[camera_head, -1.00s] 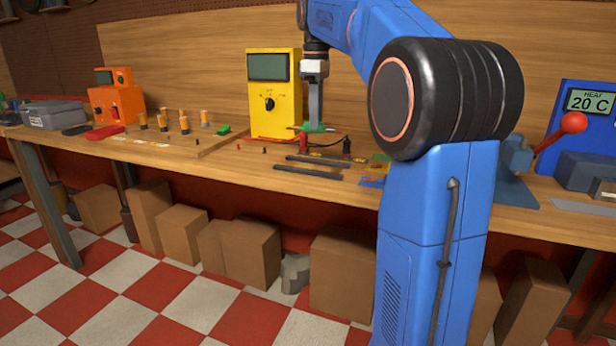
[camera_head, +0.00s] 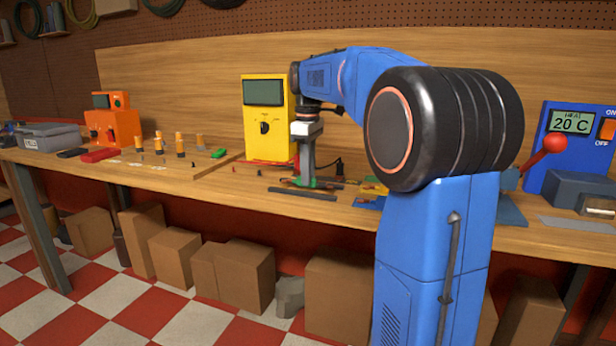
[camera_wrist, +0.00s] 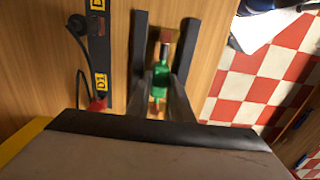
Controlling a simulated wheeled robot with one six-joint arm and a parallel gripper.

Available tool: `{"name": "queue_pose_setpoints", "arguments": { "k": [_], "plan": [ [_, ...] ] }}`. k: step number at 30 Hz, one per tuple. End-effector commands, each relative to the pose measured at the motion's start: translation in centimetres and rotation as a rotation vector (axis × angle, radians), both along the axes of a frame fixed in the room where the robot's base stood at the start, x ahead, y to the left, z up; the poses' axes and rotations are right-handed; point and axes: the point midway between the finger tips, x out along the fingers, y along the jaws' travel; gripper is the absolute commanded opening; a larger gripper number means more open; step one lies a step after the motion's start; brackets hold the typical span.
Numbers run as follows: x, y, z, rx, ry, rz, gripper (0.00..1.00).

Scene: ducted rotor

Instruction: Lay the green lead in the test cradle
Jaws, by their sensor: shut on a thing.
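My gripper (camera_head: 305,182) is shut on the green lead (camera_wrist: 160,78), a short green piece with a copper-red end, low over the bench. The lead also shows as a bit of green at the fingertips in the head view (camera_head: 306,184). Two parallel dark bars, which look like the test cradle (camera_wrist: 187,52), lie on either side of it in the wrist view; the front bar (camera_head: 302,194) shows in the head view. The lead appears between the bars, lined up along them. I cannot tell whether it touches the bench or the bars.
A dark strip with yellow D1 labels (camera_wrist: 101,80), a red plug and a black cable is left of the bars in the wrist view. A yellow meter (camera_head: 265,118) stands behind. Another green piece (camera_head: 219,153) lies left. The bench's front edge is near the bars.

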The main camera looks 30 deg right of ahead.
Motion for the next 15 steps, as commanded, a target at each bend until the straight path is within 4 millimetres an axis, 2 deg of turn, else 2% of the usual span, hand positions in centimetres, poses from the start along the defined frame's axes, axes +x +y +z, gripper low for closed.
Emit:
{"name": "queue_pose_setpoints", "arguments": {
  "k": [3,14,15],
  "plan": [
    [-0.05,0.01,-1.09,0.000,0.000,0.000,0.00],
    [-0.03,0.01,-1.43,0.001,0.001,0.000,0.00],
    [-0.02,0.01,-1.42,0.000,0.000,0.000,0.27]
  ]
}}
